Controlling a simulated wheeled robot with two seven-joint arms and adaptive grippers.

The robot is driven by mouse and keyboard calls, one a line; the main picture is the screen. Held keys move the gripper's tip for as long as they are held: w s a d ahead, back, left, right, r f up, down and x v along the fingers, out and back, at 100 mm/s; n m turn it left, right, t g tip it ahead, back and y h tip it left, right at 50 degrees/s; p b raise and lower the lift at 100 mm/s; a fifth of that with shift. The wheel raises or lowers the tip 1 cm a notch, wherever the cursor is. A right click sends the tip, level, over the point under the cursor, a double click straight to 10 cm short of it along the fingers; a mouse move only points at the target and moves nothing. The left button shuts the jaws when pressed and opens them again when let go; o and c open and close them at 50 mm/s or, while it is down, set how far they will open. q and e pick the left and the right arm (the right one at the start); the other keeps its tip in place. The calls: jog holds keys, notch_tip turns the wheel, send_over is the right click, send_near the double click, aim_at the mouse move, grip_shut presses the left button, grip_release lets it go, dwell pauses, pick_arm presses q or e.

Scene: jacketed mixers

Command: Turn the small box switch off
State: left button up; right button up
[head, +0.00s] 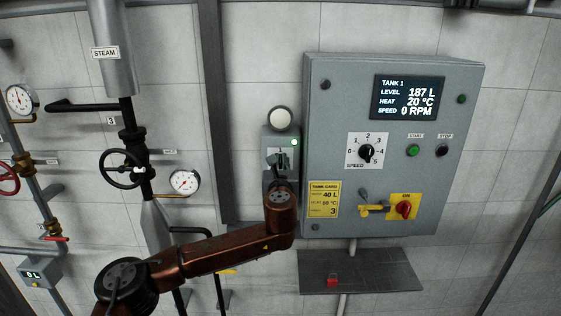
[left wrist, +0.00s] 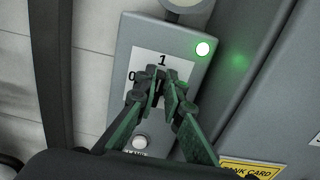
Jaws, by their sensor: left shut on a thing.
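The small box switch (head: 272,139) is a grey box on the wall, left of the big control cabinet. In the left wrist view the box (left wrist: 131,31) has a white plate (left wrist: 162,52) marked 0 at left and 1 at top. Its small lamp (left wrist: 202,49) glows green, also in the head view (head: 294,142). My left gripper (head: 279,158) is at the front of the box. In the left wrist view its fingers (left wrist: 160,88) are shut on the switch's knob, at the plate's middle. The fingers mostly hide the knob, so I cannot tell its setting. My right gripper is not in view.
The control cabinet (head: 330,90) stands close on the right, with a screen, speed dial, buttons and a red rotary switch (head: 404,209). A round white lamp (head: 280,119) sits above the box. A shelf (head: 385,279) lies below. Steam pipe (head: 112,75) and valves are left.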

pick_arm(q)
jog(key=shift+n, duration=0.3)
grip_shut()
jog(key=shift+a+f+n+b, duration=0.35)
jog(key=shift+n+b, duration=0.1)
jog(key=shift+n, duration=2.4)
jog(key=shift+a+f+n+b, duration=0.25)
jog(key=shift+f+n+b, duration=0.15)
jog(key=shift+n, duration=2.5)
jog(key=shift+a+f+n+b, duration=0.3)
jog(key=shift+n+b, duration=0.15)
jog(key=shift+n, duration=2.4)
jog(key=o, duration=0.7)
grip_release()
